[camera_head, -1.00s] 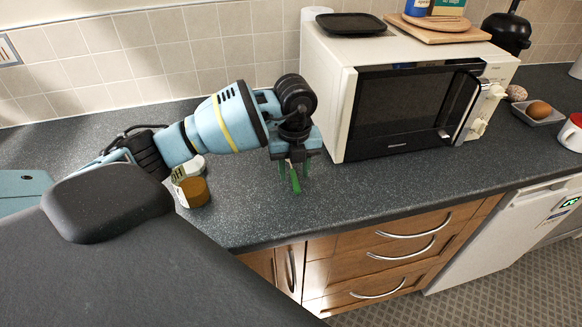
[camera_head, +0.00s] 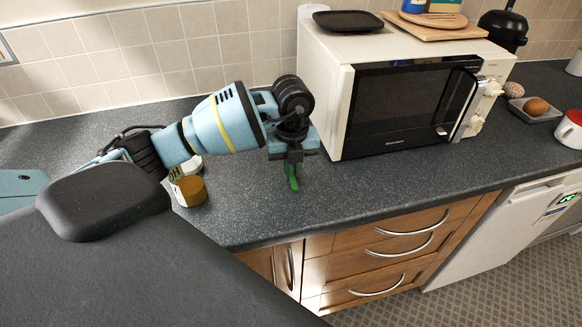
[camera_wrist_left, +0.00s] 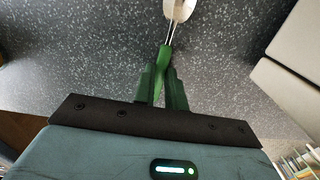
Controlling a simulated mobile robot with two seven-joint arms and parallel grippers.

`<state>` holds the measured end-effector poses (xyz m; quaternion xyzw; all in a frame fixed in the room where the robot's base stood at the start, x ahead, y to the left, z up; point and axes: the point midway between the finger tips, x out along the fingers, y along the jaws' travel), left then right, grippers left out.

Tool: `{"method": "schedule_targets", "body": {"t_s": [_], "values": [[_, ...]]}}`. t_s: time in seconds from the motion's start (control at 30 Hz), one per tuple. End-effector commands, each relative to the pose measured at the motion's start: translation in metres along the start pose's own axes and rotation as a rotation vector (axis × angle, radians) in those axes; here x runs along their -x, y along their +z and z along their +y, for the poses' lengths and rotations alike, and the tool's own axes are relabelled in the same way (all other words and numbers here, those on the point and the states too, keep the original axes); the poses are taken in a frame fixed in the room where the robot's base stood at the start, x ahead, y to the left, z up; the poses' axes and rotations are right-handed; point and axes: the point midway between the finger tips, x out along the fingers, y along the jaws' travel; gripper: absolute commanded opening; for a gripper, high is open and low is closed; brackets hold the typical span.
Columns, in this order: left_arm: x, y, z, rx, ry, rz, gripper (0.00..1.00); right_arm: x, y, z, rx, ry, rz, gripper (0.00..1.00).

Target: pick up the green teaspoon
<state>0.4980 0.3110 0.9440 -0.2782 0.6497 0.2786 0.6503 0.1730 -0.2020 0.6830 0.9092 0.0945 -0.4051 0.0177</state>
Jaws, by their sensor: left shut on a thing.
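My left gripper (camera_head: 291,180) points down at the dark speckled counter (camera_head: 245,205), in front of the microwave's left side. Its fingers are shut on the green teaspoon (camera_wrist_left: 165,57). In the left wrist view the spoon's green handle sits between the two green fingertips (camera_wrist_left: 163,85), and its metal neck and bowl (camera_wrist_left: 178,10) extend to the top edge, where the bowl is partly cut off. In the head view the fingers mostly hide the spoon. I cannot tell whether the spoon still touches the counter. My right gripper is not in view.
A white microwave (camera_head: 335,85) stands close to the right of the gripper, with a black tray (camera_head: 350,21) on top. Jars (camera_head: 190,190) stand to the left under my arm. The counter's front edge is near. A bowl with an egg (camera_head: 535,107) and a mug (camera_head: 571,130) are far right.

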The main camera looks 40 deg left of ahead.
Motion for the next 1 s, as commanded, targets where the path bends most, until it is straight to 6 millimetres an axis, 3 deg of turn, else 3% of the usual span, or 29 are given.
{"method": "schedule_targets", "body": {"t_s": [0.33, 0.8, 1.0], "values": [[0.036, 0.001, -0.001, 0.0, -0.003, -0.001, 0.0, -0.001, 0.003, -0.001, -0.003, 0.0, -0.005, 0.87], [0.045, -0.108, 0.024, -0.005, -0.001, 0.0, 0.0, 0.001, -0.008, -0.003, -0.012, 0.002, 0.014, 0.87], [0.048, -0.141, 0.03, -0.004, -0.001, 0.001, 0.0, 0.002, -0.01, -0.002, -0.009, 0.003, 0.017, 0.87]]}}
